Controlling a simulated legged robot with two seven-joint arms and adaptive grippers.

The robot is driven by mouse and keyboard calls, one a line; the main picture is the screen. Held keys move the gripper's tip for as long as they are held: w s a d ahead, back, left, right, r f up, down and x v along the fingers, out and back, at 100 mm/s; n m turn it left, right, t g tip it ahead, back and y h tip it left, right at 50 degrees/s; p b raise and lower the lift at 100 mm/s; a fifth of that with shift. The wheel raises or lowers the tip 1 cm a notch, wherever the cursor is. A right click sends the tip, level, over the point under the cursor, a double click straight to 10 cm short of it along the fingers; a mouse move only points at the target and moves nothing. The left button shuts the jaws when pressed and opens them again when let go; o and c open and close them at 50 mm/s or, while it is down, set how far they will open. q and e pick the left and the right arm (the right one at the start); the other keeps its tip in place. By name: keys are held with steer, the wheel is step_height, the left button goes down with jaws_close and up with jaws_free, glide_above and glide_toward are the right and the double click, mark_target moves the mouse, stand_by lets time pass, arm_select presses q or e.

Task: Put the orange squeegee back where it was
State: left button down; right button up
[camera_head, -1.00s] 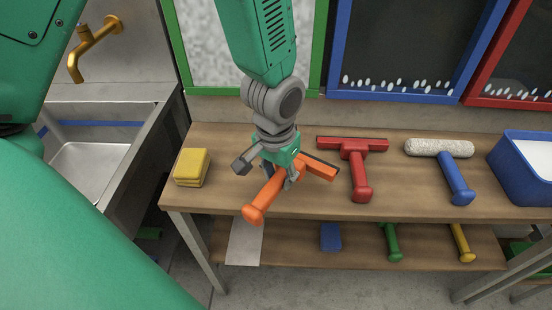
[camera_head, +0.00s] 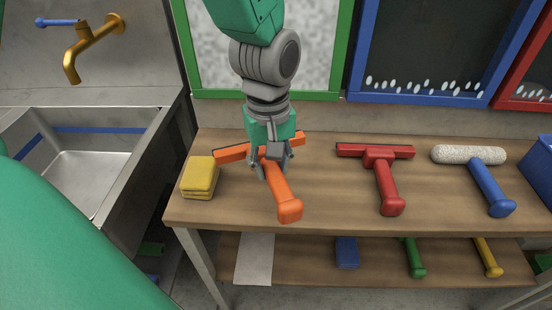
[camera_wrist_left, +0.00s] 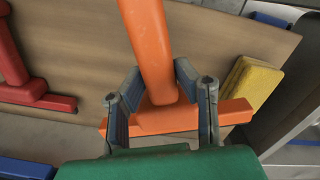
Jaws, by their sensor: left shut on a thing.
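The orange squeegee (camera_head: 286,200) is in my left gripper (camera_head: 271,163), at the left part of the wooden table top (camera_head: 330,205). The gripper is shut on it where the handle meets the head. The handle points toward the front of the table and the head lies across behind the fingers. In the left wrist view the squeegee (camera_wrist_left: 152,55) sits between the two fingers (camera_wrist_left: 160,97). I cannot tell whether it touches the table top. My right gripper is not in view.
A yellow sponge (camera_head: 199,178) is left of the squeegee. A red squeegee (camera_head: 386,180) and a blue-handled roller (camera_head: 489,187) lie to the right. A lower shelf (camera_head: 315,268) holds several tools. A sink (camera_head: 85,170) is at the left. Bare table lies between the orange and red squeegees.

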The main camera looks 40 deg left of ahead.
arm_select(q)
steer(key=w+a, duration=0.5)
steer(key=w, duration=0.2)
steer(key=shift+a+f, duration=0.2)
steer(key=shift+a, duration=0.2)
steer(key=shift+w+d+f+b, duration=0.1)
steer(key=shift+w+f+b, duration=0.15)
steer(key=shift+f, duration=0.2)
steer(key=shift+w+f+b, duration=0.15)
steer(key=shift+f+b, duration=0.15)
steer(key=shift+f, duration=0.15)
steer(key=shift+d+f, duration=0.35)
steer(key=shift+f, duration=0.4)
steer(key=f, duration=0.1)
steer(key=a+f+b, duration=0.1)
steer(key=f, duration=0.1)
steer(key=shift+w+f, duration=0.1)
steer(key=shift+f, duration=0.15)
steer(key=shift+a+f, duration=0.1)
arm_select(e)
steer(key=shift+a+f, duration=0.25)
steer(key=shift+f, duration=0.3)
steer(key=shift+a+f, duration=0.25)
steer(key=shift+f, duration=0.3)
